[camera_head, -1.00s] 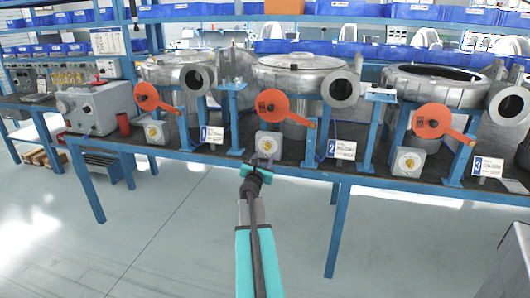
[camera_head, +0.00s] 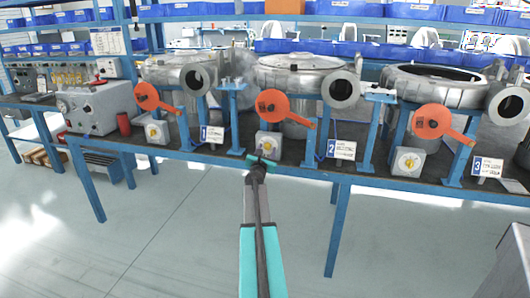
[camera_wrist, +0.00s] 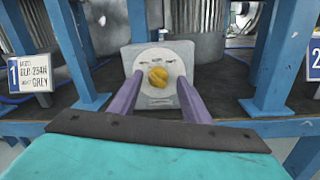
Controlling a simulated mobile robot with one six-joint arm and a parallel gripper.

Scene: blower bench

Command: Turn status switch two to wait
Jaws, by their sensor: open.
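The status switch in the middle is a grey box with a pale round dial and a yellow knob. It stands in the head view (camera_head: 268,142), below the middle orange disc, and its knob shows in the wrist view (camera_wrist: 158,77). My gripper (camera_head: 263,153) is at the front of this box. In the wrist view its two purple fingers (camera_wrist: 158,92) are apart, one on each side of the dial, with the knob between them. Nothing is held, and I cannot tell whether the fingertips touch the box. The dial's markings are too small to read.
Similar switches stand at left (camera_head: 157,131) and right (camera_head: 408,161). Label plate 1 (camera_head: 212,136) and label plate 2 (camera_head: 341,149) stand either side of the middle switch. Blue bench posts (camera_wrist: 278,55) flank it. The floor before the bench is clear.

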